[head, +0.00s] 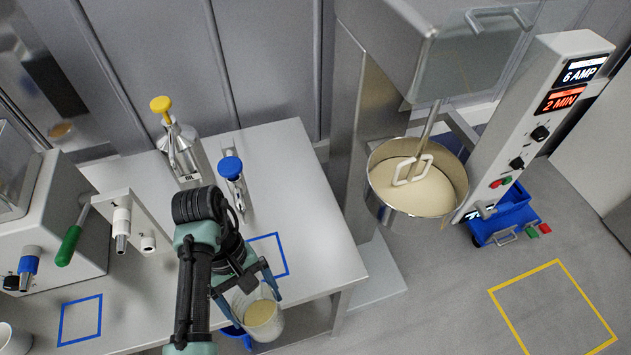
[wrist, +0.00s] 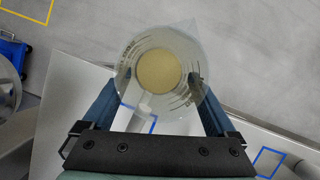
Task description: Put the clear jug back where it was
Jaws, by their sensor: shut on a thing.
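The clear jug (head: 262,318) holds a tan contents and is gripped between the fingers of my gripper (head: 247,286), near the front edge of the table. In the wrist view the jug (wrist: 160,72) is seen from above, between the two blue fingers of my gripper (wrist: 158,100), with the tan layer at its bottom. In the head view a blue taped square (head: 268,256) lies on the table just behind the gripper, partly hidden by my arm. Another blue taped square (head: 80,319) lies at the left part of the table.
A yellow-topped dispenser (head: 183,145) and a blue-topped dispenser (head: 233,180) stand at the table's back. A mixer bowl (head: 418,180) with dough-coloured contents is at right. A machine with a green handle (head: 68,246) stands left. A blue container is partly hidden below the jug.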

